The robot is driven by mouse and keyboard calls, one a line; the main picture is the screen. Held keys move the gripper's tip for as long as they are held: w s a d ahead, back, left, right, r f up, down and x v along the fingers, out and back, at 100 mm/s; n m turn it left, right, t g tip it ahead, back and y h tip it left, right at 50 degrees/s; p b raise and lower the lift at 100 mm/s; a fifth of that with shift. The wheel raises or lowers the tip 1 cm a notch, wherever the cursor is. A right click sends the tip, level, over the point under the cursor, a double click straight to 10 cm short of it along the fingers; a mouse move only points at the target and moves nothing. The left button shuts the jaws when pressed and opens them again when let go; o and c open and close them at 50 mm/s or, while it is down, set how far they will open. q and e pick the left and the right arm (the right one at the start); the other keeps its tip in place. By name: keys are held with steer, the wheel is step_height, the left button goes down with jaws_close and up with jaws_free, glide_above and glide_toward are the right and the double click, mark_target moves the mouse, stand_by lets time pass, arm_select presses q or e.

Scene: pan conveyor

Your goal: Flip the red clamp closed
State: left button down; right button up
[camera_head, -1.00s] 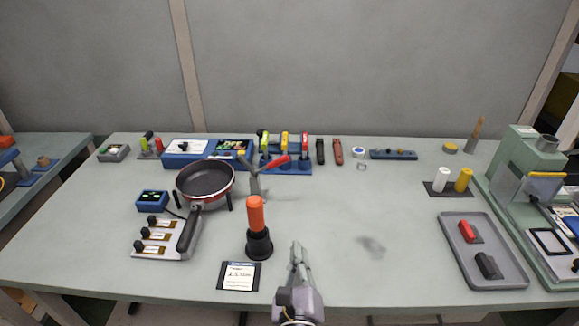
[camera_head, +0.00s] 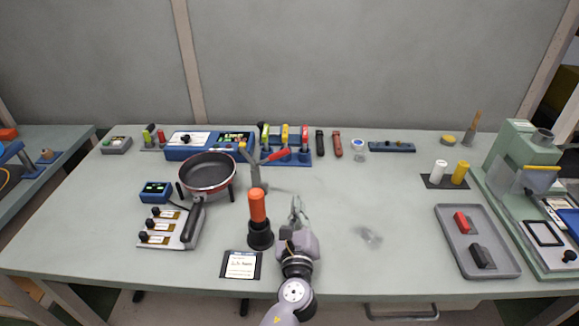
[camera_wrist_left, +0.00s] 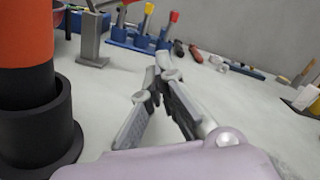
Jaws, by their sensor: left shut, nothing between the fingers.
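The red clamp's lever (camera_head: 275,155) slants up to the right from a grey metal post (camera_head: 256,174), just right of the frying pan. In the left wrist view the clamp's grey post (camera_wrist_left: 92,45) stands at the upper left, with its top cut off. My left gripper (camera_head: 296,199) is shut and empty, in front of the clamp and to its right, apart from it. Its closed fingers also show in the left wrist view (camera_wrist_left: 157,75). My right gripper is not in view.
An orange-handled tool (camera_head: 258,205) stands in a black holder (camera_head: 260,235) close to the left of my gripper. The frying pan (camera_head: 208,172) is left of the clamp. A blue rack (camera_head: 298,158) with coloured handles stands behind. The table right of my gripper is mostly clear.

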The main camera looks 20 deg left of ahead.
arm_select(q)
steer(key=x, duration=0.9)
steer(key=shift+w+a+r, duration=0.1)
steer(key=shift+w, duration=0.1)
steer(key=r+p, duration=0.1)
steer(key=a+r+p, duration=0.1)
steer(key=shift+w+a+r+p, duration=0.1)
steer(key=shift+a+r+p, duration=0.1)
steer(key=shift+p, duration=0.1)
steer(key=shift+a+r+p, duration=0.3)
steer(key=shift+r+p, duration=0.05)
steer(key=shift+r, duration=0.15)
steer(key=n, duration=0.1)
steer(key=r+n, duration=0.1)
steer(key=n, duration=0.1)
steer(key=shift+a+r, duration=0.1)
steer(key=shift+a, duration=0.05)
